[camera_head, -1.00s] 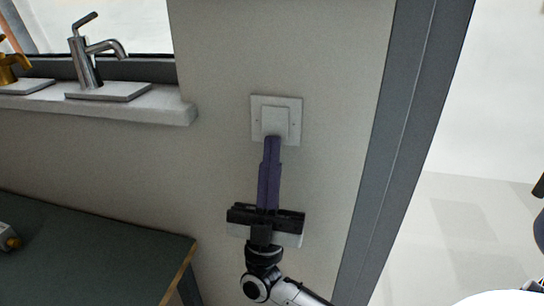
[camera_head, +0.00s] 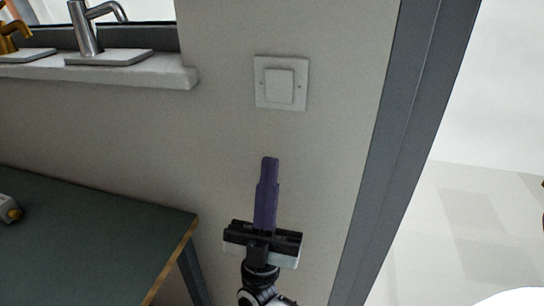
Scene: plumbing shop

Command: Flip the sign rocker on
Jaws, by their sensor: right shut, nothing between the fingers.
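The sign rocker (camera_head: 279,85) is a white square switch on a white plate, fixed to the beige wall left of the grey frame. My right gripper (camera_head: 269,160) has dark purple fingers pointing up. It is shut with nothing between the fingers. Its tips are below the rocker plate in the picture, apart from it, with bare wall showing between. From this view I cannot tell whether the rocker is on or off. My left gripper is not in view.
A window ledge (camera_head: 130,72) at upper left holds a chrome tap (camera_head: 86,30) and a brass tap (camera_head: 10,38). A dark green table (camera_head: 90,235) stands at lower left. A grey upright frame (camera_head: 405,130) borders the wall on the right.

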